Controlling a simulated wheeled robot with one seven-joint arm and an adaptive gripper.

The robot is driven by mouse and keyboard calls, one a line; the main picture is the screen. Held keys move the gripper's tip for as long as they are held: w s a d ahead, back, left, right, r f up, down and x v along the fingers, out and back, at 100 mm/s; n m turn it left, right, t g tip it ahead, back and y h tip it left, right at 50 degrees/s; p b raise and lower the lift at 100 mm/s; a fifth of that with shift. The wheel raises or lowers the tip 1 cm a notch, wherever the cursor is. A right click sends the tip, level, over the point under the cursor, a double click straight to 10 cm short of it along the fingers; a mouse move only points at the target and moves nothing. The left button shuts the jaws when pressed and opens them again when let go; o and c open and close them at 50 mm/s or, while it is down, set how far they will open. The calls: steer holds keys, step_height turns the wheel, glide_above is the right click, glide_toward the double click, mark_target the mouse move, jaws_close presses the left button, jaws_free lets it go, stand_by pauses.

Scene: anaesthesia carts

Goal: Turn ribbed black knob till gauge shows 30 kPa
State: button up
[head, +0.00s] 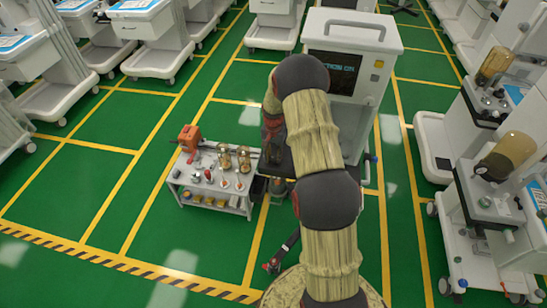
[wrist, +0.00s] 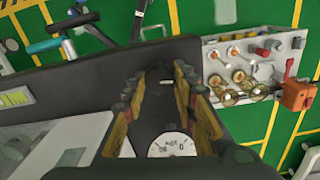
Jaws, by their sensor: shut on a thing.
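My gripper (wrist: 160,78) is shut on the ribbed black knob (wrist: 159,76), of which only a dark part shows between the fingertips in the wrist view. The ribs cannot be made out. The gauge (wrist: 172,146) is a round white dial below the fingertips, seen upside down and partly cut off by dark parts around it. Its needle is too small to read. In the head view my gripper (head: 272,135) is small and dark, in front of the white machine, and the knob and gauge are hidden behind my arm.
A grey tool cart (head: 213,178) with several knobs and fittings and an orange device (head: 189,137) stands left of my arm. A white machine with a dark screen (head: 340,68) stands behind. Carts with amber canisters (head: 512,152) stand at the right. Green floor is open at the left.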

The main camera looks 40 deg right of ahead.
mark_target(273, 157)
steer(key=shift+m, duration=1)
steer(key=o, duration=1.2)
steer(key=shift+c, duration=0.2)
step_height(273, 157, up, 12)
